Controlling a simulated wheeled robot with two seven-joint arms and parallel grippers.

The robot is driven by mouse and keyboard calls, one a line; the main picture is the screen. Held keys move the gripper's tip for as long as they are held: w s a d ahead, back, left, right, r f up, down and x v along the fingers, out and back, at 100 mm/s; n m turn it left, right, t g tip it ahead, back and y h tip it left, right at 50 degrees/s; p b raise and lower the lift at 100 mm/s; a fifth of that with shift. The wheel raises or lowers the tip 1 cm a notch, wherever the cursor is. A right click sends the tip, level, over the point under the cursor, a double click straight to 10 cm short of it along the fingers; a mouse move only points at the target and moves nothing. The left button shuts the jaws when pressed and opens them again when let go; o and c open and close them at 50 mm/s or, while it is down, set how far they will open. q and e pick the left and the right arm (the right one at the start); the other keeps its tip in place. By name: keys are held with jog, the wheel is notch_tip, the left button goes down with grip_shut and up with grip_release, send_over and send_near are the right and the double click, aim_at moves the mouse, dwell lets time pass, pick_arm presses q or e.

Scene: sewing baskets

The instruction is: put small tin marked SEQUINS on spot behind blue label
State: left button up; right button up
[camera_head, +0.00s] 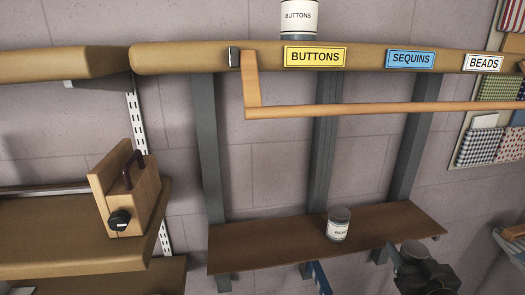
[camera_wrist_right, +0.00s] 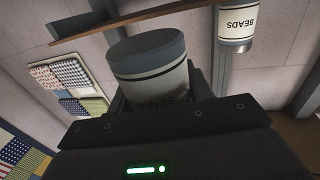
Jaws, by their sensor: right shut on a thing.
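The small tin (camera_wrist_right: 150,62) with a grey-blue lid fills the middle of the right wrist view. Its lettering is upside down, dark and hard to read. The gripper is below and in front of the lower shelf's right end. The blue SEQUINS label (camera_head: 410,59) is on the front edge of the upper shelf (camera_head: 200,57), between the yellow BUTTONS label (camera_head: 315,56) and the white BEADS label (camera_head: 483,62). My left gripper is not in view.
A BUTTONS tin (camera_head: 298,18) stands on the upper shelf above the yellow label. A BEADS tin (camera_head: 338,224) stands on the lower brown shelf (camera_head: 270,237). A wooden rail (camera_head: 380,108) runs below the upper shelf. A wooden box (camera_head: 130,190) stands at left.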

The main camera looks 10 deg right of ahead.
pick_arm(q)
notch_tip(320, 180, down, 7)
jog(key=b, duration=0.6)
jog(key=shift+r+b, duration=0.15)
jog(key=shift+b, duration=0.15)
pick_arm(e)
jog(key=w+a+f+n+y, duration=0.1)
jog(key=a+f, duration=0.3)
jog(key=a, duration=0.6)
jog(key=w+a+f+n+y, duration=0.1)
jog(key=w+a+f+y, duration=0.2)
jog(key=a, duration=0.7)
notch_tip(320, 180, down, 3)
jog(key=shift+r, duration=0.2)
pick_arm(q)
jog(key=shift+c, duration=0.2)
pick_arm(e)
jog(key=shift+w, duration=0.1)
